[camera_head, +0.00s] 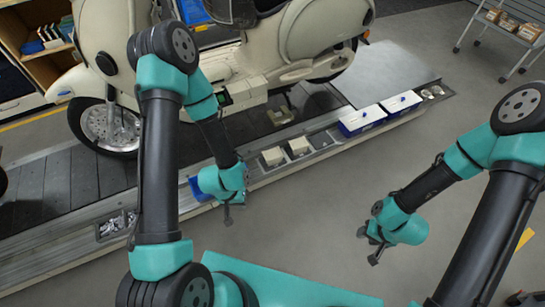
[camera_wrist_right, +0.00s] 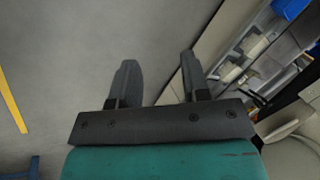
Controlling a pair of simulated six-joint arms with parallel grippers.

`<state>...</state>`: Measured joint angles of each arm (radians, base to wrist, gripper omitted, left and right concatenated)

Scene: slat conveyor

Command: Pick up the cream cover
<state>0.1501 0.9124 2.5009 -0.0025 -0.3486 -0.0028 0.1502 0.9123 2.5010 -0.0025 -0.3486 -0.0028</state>
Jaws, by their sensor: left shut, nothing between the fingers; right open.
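Two small cream pieces, a left one (camera_head: 272,156) and a right one (camera_head: 299,146), sit side by side in a grey tray on the conveyor's near ledge. I cannot tell which is the cream cover. Similar pale pieces (camera_wrist_right: 254,46) show at the right of the right wrist view. My left gripper (camera_head: 228,213) is shut and empty, below and left of the pieces, over the ledge's near edge. My right gripper (camera_head: 368,246) is open and empty above the grey floor, well right of and nearer than the pieces; its fingers also show in the right wrist view (camera_wrist_right: 158,75).
A cream scooter (camera_head: 320,35) stands on the slat conveyor (camera_head: 60,190). Blue-and-white boxes (camera_head: 362,120) and small round parts (camera_head: 432,92) lie farther right along the ledge. A blue bin (camera_head: 197,187) is partly behind my left gripper. A cart (camera_head: 510,30) stands far right. Open floor lies between.

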